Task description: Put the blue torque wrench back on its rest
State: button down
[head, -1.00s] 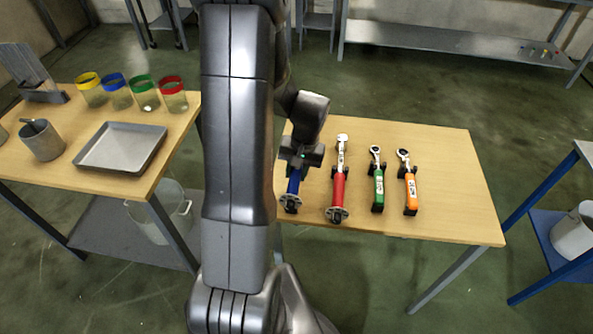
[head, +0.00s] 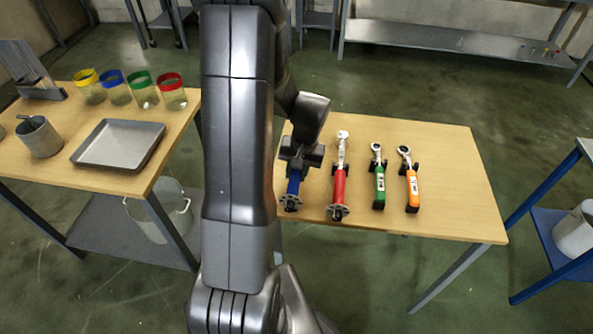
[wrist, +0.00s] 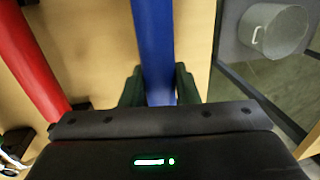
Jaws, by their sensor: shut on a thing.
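The blue torque wrench (head: 293,187) is at the left end of the row of wrenches on the right-hand wooden table. Its upper part is hidden by my gripper and arm in the head view. My gripper (head: 300,165) is over it and shut on it. In the wrist view the blue handle (wrist: 153,40) runs up between my two dark fingers (wrist: 158,88). A round grey end piece (head: 290,203) shows at the near end of the wrench. I cannot tell whether the wrench touches its rest.
The red wrench (head: 339,185) lies close to the right, then the green (head: 379,180) and orange (head: 412,188) ones. The table's right part (head: 455,190) is clear. The left table holds a metal tray (head: 120,145) and several colour-rimmed beakers.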

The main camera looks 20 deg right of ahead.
jog(key=shift+f+b, duration=0.55)
jog(key=shift+f, duration=0.15)
jog(key=c, duration=1)
grip_release()
jog(key=shift+r, duration=0.1)
jog(key=shift+c, duration=0.2)
notch_tip(320, 180, up, 14)
jog(key=d, duration=0.2)
jog(key=shift+s+f+p, duration=0.2)
jog(key=shift+s+p, duration=0.15)
jog(key=shift+s, duration=0.1)
jog(key=shift+f, duration=0.1)
jog(key=f, duration=0.4)
jog(key=a+f, duration=0.1)
jog(key=f, duration=0.4)
jog(key=w+a+f, duration=0.1)
jog(key=f, duration=0.3)
jog(key=shift+f+b, duration=0.3)
jog(key=shift+s+r+p, duration=0.1)
jog(key=shift+r+p, duration=0.2)
jog(key=shift+r, duration=0.05)
jog(key=shift+f, duration=0.1)
